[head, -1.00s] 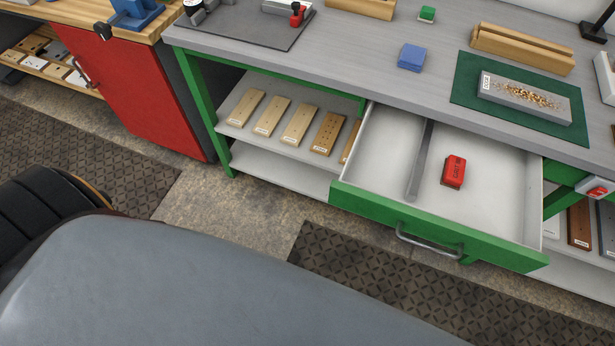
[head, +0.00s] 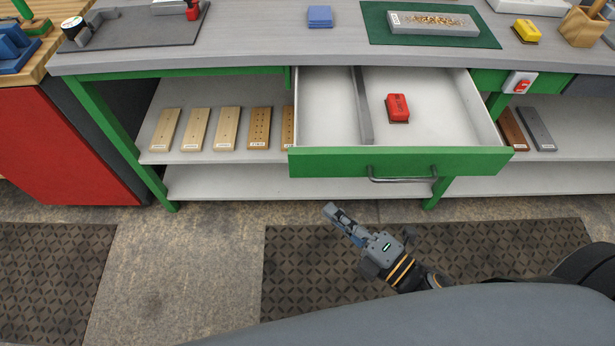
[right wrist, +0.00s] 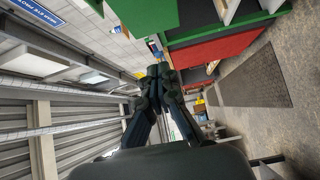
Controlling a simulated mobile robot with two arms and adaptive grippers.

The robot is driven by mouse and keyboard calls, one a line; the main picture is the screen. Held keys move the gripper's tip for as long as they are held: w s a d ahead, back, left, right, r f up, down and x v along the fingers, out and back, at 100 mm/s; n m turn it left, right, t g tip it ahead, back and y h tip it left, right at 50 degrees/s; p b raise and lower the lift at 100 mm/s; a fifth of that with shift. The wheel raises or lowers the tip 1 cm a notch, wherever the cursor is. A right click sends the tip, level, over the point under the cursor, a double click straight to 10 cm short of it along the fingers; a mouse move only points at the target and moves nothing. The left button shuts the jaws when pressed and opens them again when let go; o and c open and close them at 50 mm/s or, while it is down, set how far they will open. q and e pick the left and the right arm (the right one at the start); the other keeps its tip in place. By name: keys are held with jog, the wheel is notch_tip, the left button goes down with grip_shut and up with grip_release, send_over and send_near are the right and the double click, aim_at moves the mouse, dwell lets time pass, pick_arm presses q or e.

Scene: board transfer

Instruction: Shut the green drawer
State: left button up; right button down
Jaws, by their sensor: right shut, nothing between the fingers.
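The green drawer (head: 330,162) stands pulled out from under the grey workbench in the head view. Its front carries a grey bar handle (head: 402,179). Inside are a grey divider strip (head: 362,108) and a red block (head: 397,107) with a dark underside. My right gripper (head: 331,210) is shut and empty, in front of and below the drawer front, left of the handle and apart from it. In the right wrist view its fingers (right wrist: 159,72) meet at the tips, and a green surface (right wrist: 148,15) shows at the top. My left gripper is not in view.
The workbench (head: 250,50) holds a blue block (head: 320,16) and a green mat (head: 376,30) with a grey board. Shelves beneath hold several wooden boards (head: 195,128). A red cabinet (head: 55,150) stands at left. Dark floor mats (head: 310,270) lie in front; the floor is clear.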

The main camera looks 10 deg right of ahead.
jog(key=x, duration=0.2)
jog(key=d+p+x, duration=0.1)
jog(key=x, duration=0.2)
jog(key=w+p+x, duration=0.1)
jog(key=x, duration=0.2)
jog(key=shift+w+d, duration=0.4)
jog(key=shift+w, duration=0.45)
